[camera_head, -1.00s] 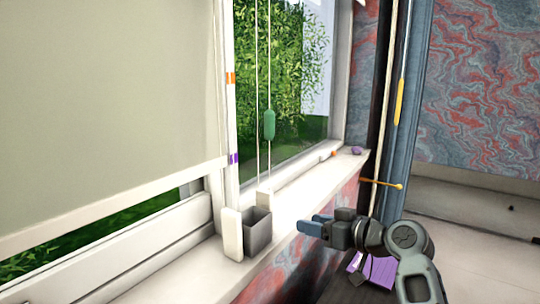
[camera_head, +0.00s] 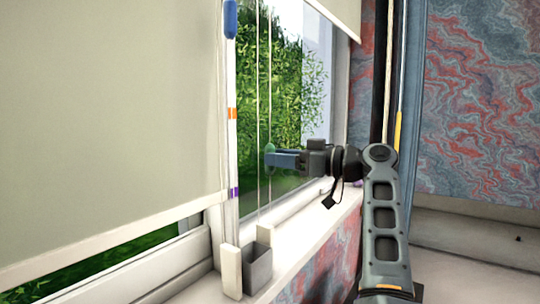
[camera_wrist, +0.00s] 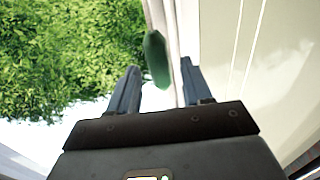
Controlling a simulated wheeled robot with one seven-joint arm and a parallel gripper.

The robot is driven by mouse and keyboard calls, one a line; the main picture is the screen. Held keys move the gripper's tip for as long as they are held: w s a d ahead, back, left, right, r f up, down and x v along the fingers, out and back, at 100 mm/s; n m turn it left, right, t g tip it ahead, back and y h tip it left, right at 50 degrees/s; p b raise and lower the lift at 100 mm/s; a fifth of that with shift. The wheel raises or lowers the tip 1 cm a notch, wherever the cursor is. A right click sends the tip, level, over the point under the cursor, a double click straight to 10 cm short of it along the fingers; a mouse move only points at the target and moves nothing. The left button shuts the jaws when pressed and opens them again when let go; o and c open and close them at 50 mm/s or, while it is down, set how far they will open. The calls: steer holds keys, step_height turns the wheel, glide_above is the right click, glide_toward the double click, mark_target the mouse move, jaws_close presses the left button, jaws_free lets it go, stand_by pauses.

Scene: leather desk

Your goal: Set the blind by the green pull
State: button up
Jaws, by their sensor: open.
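The green pull (camera_head: 269,149) hangs on thin cords in front of the window, partly hidden by my gripper in the head view. In the wrist view the green pull (camera_wrist: 156,60) lies between and a little beyond the two blue fingers. My gripper (camera_head: 274,159) is open at the pull and not closed on it; the wrist view also shows my gripper (camera_wrist: 158,85). A large pale blind (camera_head: 110,100) hangs low at the left, its bottom edge slanting. Another blind (camera_head: 338,12) shows its lower corner high at the right. I cannot tell which one the pull moves.
A grey open box (camera_head: 258,270) stands on the white sill (camera_head: 308,237). A marbled wall (camera_head: 480,100) is at the right.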

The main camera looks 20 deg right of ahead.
steer(key=shift+x, duration=1.45)
steer(key=shift+c, duration=0.2)
jaws_close()
